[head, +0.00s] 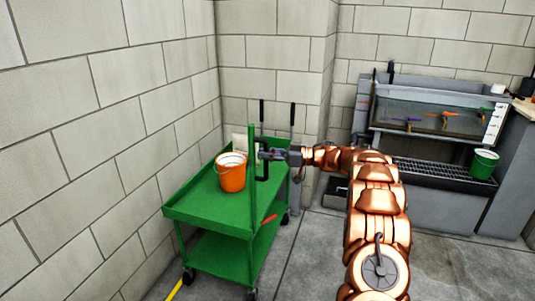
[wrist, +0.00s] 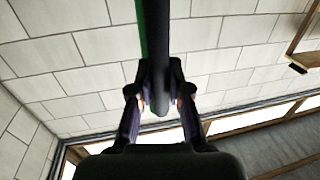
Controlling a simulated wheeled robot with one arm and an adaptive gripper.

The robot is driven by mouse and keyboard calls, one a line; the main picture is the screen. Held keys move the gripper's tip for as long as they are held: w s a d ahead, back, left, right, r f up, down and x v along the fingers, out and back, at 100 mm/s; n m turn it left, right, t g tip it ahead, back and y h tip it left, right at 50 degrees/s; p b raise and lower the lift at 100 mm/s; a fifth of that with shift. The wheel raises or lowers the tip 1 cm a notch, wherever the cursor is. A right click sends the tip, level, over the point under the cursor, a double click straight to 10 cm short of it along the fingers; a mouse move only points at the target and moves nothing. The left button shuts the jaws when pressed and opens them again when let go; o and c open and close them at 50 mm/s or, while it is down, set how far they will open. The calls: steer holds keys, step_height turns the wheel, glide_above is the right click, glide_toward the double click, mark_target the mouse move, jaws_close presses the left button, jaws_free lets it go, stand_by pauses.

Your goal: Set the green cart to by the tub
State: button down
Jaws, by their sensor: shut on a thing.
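The green cart (head: 215,214) stands on its wheels in the corner by the block wall, left of the middle in the head view. It has two shelves and an upright green post on its right side. My gripper (head: 264,157) is at that post and shut on the cart's dark handle. In the wrist view the gripper's fingers (wrist: 159,105) close on both sides of the dark handle bar (wrist: 156,60). The grey tub (head: 435,115) with a clear front stands at the right, apart from the cart.
An orange bucket (head: 231,175) with pale contents sits on the cart's top shelf. A green bucket (head: 484,164) stands on the black grate (head: 440,171) below the tub. Several coloured tools lie in the tub.

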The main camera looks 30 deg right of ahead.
steer(key=shift+d+r, duration=0.15)
steer(key=c, duration=1.1)
jaws_free()
steer(key=v, duration=1.2)
steer(key=shift+s, duration=0.1)
